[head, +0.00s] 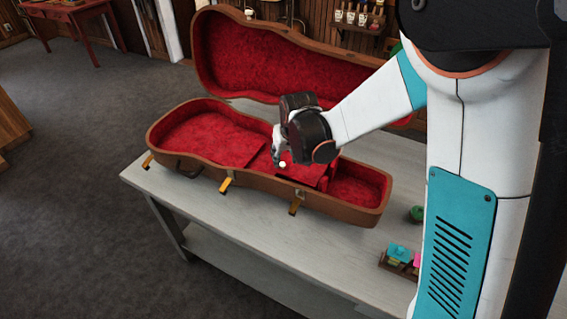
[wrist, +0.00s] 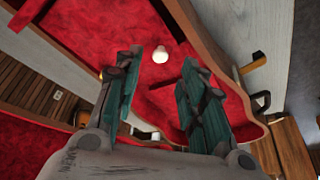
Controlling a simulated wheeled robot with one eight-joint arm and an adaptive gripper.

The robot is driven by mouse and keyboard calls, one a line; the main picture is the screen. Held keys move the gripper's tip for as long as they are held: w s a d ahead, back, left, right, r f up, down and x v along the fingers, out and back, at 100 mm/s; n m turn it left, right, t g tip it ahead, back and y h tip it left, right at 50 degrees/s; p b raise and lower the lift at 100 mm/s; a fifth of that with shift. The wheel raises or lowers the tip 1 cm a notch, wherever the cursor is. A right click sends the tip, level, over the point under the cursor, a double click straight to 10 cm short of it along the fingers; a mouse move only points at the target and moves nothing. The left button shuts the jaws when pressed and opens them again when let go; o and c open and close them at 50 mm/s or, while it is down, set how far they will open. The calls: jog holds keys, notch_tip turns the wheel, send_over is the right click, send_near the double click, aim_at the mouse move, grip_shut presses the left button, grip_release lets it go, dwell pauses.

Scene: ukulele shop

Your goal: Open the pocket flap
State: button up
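The brown instrument case (head: 235,188) lies open on the table, lined in red. A small white knob (head: 282,164) shows at the inner pocket, and it also shows in the wrist view (wrist: 160,53). The red pocket flap (head: 303,171) is partly hidden by my gripper, and I cannot tell exactly how it lies. My gripper (head: 277,154) points down over the pocket, close to the knob. In the wrist view its two green-padded fingers are apart. The knob appears beyond and between the fingertips, with no visible grip on it.
The case lid (head: 285,66) stands raised behind the gripper. Yellow latches (head: 226,184) stick out along the front rim. A green round item (head: 416,214) and a small holder with coloured items (head: 398,262) stand at the table's right. The table's front left (head: 190,212) is bare.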

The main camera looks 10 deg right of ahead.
aim_at(283, 164)
jog(key=x, duration=0.5)
jog(key=shift+b, duration=0.4)
jog(key=shift+r, duration=0.1)
grip_shut()
